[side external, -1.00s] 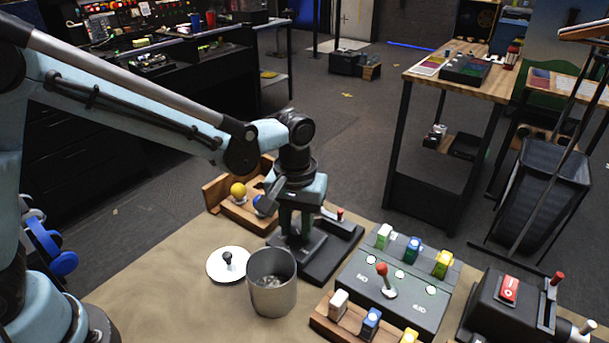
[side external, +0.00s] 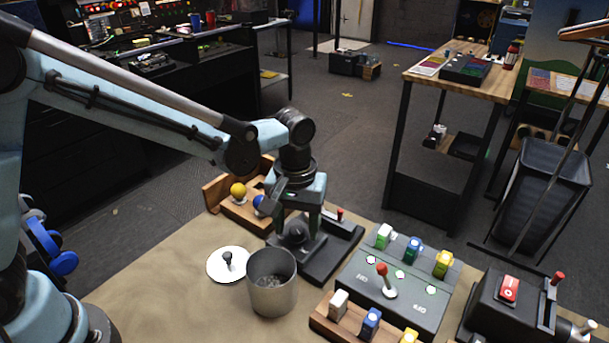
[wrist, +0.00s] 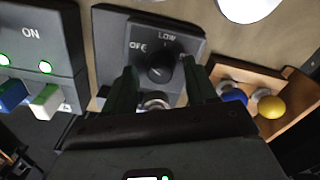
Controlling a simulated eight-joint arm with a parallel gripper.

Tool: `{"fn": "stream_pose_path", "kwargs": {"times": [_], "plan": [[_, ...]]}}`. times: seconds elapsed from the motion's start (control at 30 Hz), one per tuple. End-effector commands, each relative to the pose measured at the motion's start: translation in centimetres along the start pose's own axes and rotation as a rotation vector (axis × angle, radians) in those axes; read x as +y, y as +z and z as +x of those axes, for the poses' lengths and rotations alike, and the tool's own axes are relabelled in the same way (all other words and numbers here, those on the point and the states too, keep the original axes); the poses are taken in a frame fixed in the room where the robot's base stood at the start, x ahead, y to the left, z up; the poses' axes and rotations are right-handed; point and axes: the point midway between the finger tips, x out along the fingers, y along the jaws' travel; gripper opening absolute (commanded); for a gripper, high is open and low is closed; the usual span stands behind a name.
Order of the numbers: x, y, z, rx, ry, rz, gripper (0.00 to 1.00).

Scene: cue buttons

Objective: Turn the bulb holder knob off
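The bulb holder is a black box; its round black knob (wrist: 160,70) shows in the wrist view on a plate marked OFF and LOW. A third mark is partly hidden by the right finger. The exact setting of the knob's white line is hard to tell. My gripper (wrist: 160,66) is open, with one finger on each side of the knob and gaps between. A silver round socket (wrist: 155,99) shows below the knob between the fingers. In the side view my gripper (side external: 309,232) is over the black base (side external: 325,262), and the knob (side external: 294,232) shows beside the fingers.
A wooden holder with a yellow bulb (side external: 238,190) and a blue bulb (side external: 260,203) stands behind. A metal pot (side external: 272,290) and white lid (side external: 218,266) sit in front left. A switch box (side external: 425,310) with a red-tipped lever (side external: 384,275) is to the right.

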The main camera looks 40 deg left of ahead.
Motion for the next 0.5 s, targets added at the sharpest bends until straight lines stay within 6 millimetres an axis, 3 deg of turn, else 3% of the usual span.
{"fn": "stream_pose_path", "kwargs": {"times": [0.27,0.5], "plan": [[0.0,0.0,-0.9,0.0,0.0,0.001,0.57],[0.0,0.0,-4.7,0.0,0.0,0.001,0.57]]}}
